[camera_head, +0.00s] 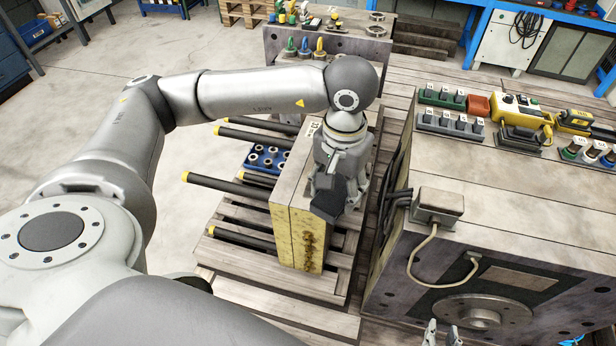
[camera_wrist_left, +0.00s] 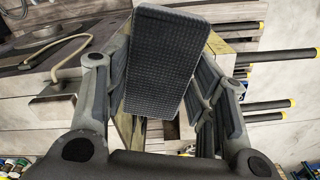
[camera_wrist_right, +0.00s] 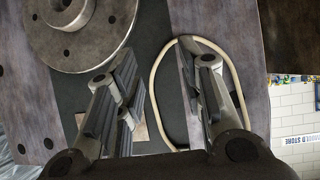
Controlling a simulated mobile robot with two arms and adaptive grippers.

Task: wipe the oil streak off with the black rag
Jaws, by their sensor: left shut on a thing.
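A black rag (camera_head: 328,206), a flat dark textured pad, is held by my left gripper (camera_head: 338,185). The rag also shows between the fingers in the left wrist view (camera_wrist_left: 165,60). The gripper is over the top front edge of an upright mould block with a yellow front face (camera_head: 291,235). A brown oil streak (camera_head: 311,250) runs down the right part of that face, below the rag. Whether the rag touches the block cannot be told. My right gripper (camera_head: 441,335) is open and empty at the bottom edge; its spread fingers show in the right wrist view (camera_wrist_right: 160,100).
The block stands on a wooden pallet (camera_head: 335,265), with yellow-tipped black rods (camera_head: 235,185) jutting left. A large mould (camera_head: 530,215) with a cable box (camera_head: 437,203) and a round flange (camera_head: 482,315) stands right. Tools lie on its top. The floor at left is clear.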

